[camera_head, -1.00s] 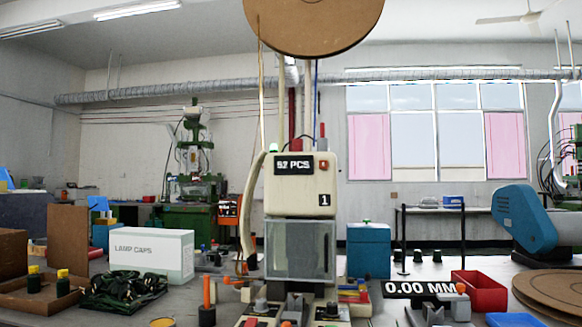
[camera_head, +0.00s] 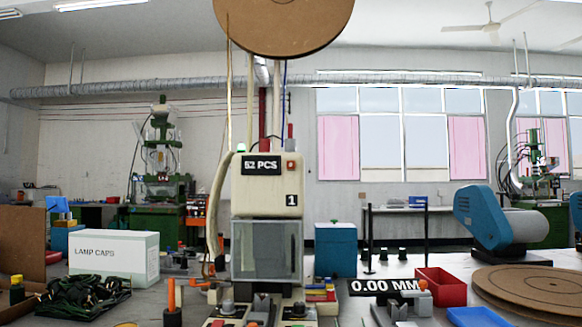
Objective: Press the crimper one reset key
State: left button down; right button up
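The crimper (camera_head: 268,200) is a cream machine marked "1" in the middle of the view, with a display (camera_head: 261,165) reading "52 PCS". A small orange-red key (camera_head: 291,164) sits at the right of the display. A green lamp (camera_head: 241,147) is on its top left. A grey translucent guard (camera_head: 266,249) covers the front below. Whether the orange-red key is the reset key cannot be told. Neither of my grippers shows in the view.
A white "LAMP CAPS" box (camera_head: 113,257) and a dark cable bundle (camera_head: 84,297) lie left. A blue box (camera_head: 335,250), a red tray (camera_head: 440,286), a "0.00 MM" gauge display (camera_head: 384,287) and brown discs (camera_head: 533,287) stand right. An orange-tipped post (camera_head: 171,300) is in front.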

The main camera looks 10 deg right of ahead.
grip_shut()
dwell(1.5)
